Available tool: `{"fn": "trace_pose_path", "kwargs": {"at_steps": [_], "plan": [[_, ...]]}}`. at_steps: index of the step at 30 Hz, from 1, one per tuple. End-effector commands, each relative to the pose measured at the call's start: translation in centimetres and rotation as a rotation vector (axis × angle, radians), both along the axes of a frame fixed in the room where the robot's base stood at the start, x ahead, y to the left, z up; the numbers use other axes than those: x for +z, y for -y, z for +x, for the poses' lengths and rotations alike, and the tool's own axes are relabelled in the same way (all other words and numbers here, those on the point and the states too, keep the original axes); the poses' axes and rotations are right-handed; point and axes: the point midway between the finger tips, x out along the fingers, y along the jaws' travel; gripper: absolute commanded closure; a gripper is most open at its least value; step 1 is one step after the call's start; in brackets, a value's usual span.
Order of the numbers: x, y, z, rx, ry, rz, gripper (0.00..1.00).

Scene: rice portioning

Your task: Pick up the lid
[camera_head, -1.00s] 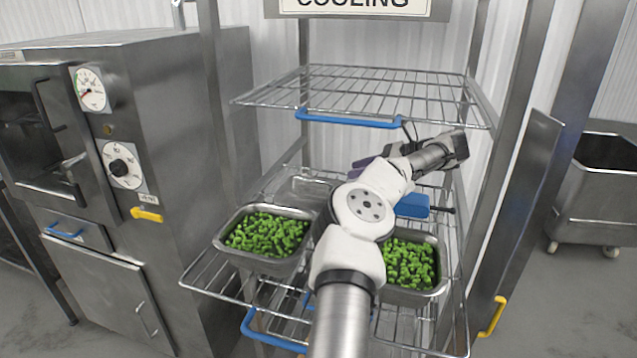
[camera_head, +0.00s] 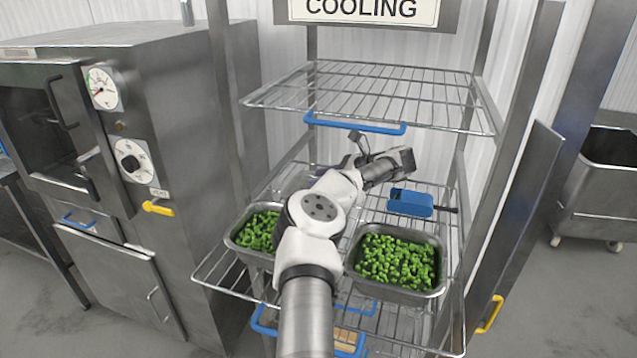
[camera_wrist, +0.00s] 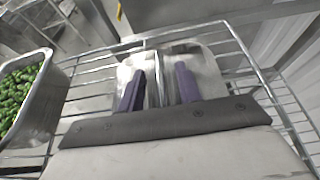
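The lid (camera_wrist: 203,72) shows in the wrist view as a pale, shiny flat piece on the wire shelf, with a thin upright part near its middle. My gripper (camera_wrist: 160,80) has its two purple fingers apart, over the lid, one on each side of that upright part. I cannot tell whether the fingers touch it. In the head view my arm reaches over the shelf and hides the fingertips and most of the lid's area.
Two steel pans of green vegetables stand on the shelf, the left pan (camera_head: 236,243) partly behind my arm and the right pan (camera_head: 440,268). A blue item with a dark handle (camera_head: 410,203) lies behind the right pan. The upper wire shelf (camera_head: 375,98) hangs above. A steel oven (camera_head: 185,110) stands left.

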Motion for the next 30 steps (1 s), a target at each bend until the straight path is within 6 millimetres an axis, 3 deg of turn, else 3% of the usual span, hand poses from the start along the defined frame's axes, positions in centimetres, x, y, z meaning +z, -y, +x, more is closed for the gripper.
{"fn": "trace_pose_path", "kwargs": {"at_steps": [3,11,19,30], "plan": [[-0.29,-0.96,0.29,0.001,0.000,0.001,0.66],[-0.57,-1.12,0.35,0.000,0.000,-0.001,0.67],[-0.55,-1.11,0.35,0.000,0.000,0.000,1.00],[-0.41,-1.11,0.36,0.000,0.001,0.000,1.00]]}}
